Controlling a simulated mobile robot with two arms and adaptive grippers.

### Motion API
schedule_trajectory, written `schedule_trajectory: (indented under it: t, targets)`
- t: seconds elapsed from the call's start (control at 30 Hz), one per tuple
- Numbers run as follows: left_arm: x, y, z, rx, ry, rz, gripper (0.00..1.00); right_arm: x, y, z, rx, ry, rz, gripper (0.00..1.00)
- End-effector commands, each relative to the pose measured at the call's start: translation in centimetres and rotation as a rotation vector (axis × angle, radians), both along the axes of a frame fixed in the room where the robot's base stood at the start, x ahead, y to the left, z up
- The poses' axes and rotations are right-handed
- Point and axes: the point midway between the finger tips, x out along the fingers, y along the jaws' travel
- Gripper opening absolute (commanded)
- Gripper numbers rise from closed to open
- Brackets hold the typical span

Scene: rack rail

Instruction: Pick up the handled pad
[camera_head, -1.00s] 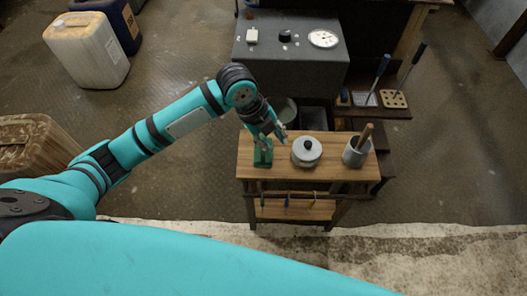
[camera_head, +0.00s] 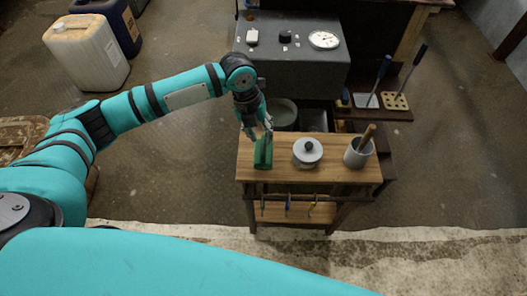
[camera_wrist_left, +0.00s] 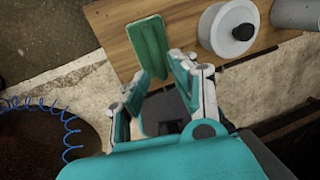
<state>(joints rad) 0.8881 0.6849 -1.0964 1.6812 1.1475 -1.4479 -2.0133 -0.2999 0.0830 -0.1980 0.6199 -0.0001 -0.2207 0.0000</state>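The handled pad (camera_head: 263,153) is green and lies on the left end of the wooden table top (camera_head: 285,173). In the left wrist view the pad (camera_wrist_left: 151,50) looks like a flat green plate with a raised ridge along its middle. My left gripper (camera_head: 258,133) is at the pad's far end in the head view, coming from above. Contact with the pad cannot be told. My right gripper is not in view.
A lidded white pot (camera_head: 307,153) stands right of the pad. A grey cup (camera_head: 357,153) with a wooden handle in it stands farther right. A grey box with a dial (camera_head: 290,50) and a grey bowl (camera_head: 283,112) are behind. Small tools hang from the table's front rail (camera_head: 300,190).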

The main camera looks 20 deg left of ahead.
Motion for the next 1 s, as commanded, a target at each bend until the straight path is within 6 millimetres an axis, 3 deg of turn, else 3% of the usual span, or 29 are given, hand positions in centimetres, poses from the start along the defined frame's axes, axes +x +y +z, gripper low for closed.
schedule_trajectory:
  t: [0.27,0.53,0.87,1.0]
  targets:
    - [0.0,-0.4,-2.2,0.001,0.001,0.001,0.27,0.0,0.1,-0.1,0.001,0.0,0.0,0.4]
    - [0.1,-0.9,-6.0,0.0,0.0,0.001,0.27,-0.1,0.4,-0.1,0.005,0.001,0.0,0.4]
    - [0.2,-1.0,-6.7,0.001,-0.002,0.0,0.27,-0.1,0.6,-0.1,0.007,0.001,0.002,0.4]
    - [0.2,-1.0,-6.6,0.001,-0.002,0.0,0.08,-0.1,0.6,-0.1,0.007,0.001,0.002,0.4]
